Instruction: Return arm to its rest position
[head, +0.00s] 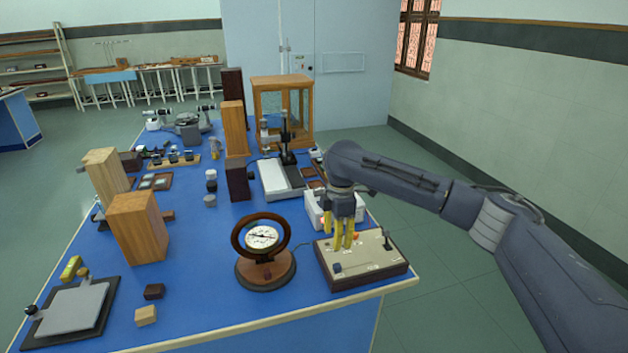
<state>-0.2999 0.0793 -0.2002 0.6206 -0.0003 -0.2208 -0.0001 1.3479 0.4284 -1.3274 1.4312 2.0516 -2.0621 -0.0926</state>
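My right arm comes in from the right edge and reaches over the near right part of the bench. Its gripper (343,244) points down, with yellow fingers low over the cream-topped box (375,264). The fingers are close together. It is too small to tell whether they are open, shut, or touching the box or a small part on it. A small orange spot shows beside the fingertips. My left arm and gripper are not in view.
A round dial meter (262,238) stands just left of the gripper, and a white box (317,209) is behind it. Wooden blocks (138,228), a glass-sided case (283,105) and instruments crowd the blue bench (210,285). Open floor lies right of the bench.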

